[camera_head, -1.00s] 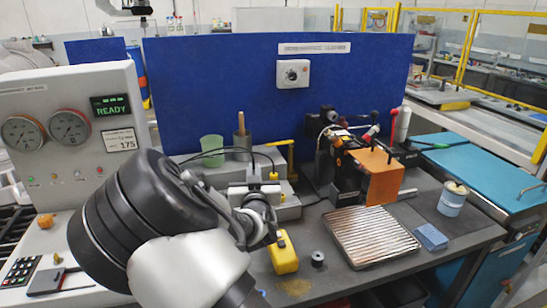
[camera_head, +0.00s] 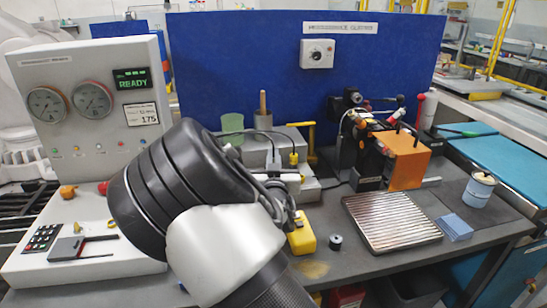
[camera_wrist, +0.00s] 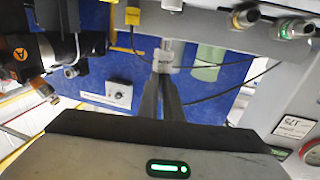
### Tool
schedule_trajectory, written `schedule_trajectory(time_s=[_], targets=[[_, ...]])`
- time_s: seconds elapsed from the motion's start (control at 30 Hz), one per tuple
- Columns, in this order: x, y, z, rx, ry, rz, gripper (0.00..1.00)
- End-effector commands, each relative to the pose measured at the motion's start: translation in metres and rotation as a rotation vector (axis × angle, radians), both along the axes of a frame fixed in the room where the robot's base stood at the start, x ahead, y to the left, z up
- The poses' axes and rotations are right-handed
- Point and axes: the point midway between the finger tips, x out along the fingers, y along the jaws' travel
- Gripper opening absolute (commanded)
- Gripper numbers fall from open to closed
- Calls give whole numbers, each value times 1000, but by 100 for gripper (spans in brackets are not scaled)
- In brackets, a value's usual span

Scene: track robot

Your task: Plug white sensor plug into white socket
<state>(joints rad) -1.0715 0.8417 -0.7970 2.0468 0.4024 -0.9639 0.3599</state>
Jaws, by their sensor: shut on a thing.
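In the wrist view, which shows the scene upside down, my gripper (camera_wrist: 167,78) has its two dark fingers close together on the white plug (camera_wrist: 168,57). A dark cable runs off beside it. A white round part (camera_wrist: 172,5), possibly the white socket, shows at the top edge, in line with the plug. I cannot tell whether they touch. In the head view my own arm hides the gripper and most of the plug; they are at the grey connector box (camera_head: 303,188).
A yellow plug (camera_head: 294,158) with a cable stands on the box. A green cup (camera_head: 232,125) and a blue panel (camera_head: 240,60) are behind. The gauge panel (camera_head: 90,85) is left; an orange block (camera_head: 408,160) and ribbed tray (camera_head: 390,222) are right.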

Motion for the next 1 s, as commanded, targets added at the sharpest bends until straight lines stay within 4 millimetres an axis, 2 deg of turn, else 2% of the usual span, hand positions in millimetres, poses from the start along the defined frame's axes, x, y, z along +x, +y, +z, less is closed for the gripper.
schedule_trajectory(time_s=[0.03, 0.1, 0.3, 1.0], targets=[[0, 0, -10, 1, -1, 0, 0], [0, 0, -16, 2, -1, 0, 0], [0, 0, -26, 1, -2, 0, 0], [0, 0, -28, 1, -1, 0, 0]])
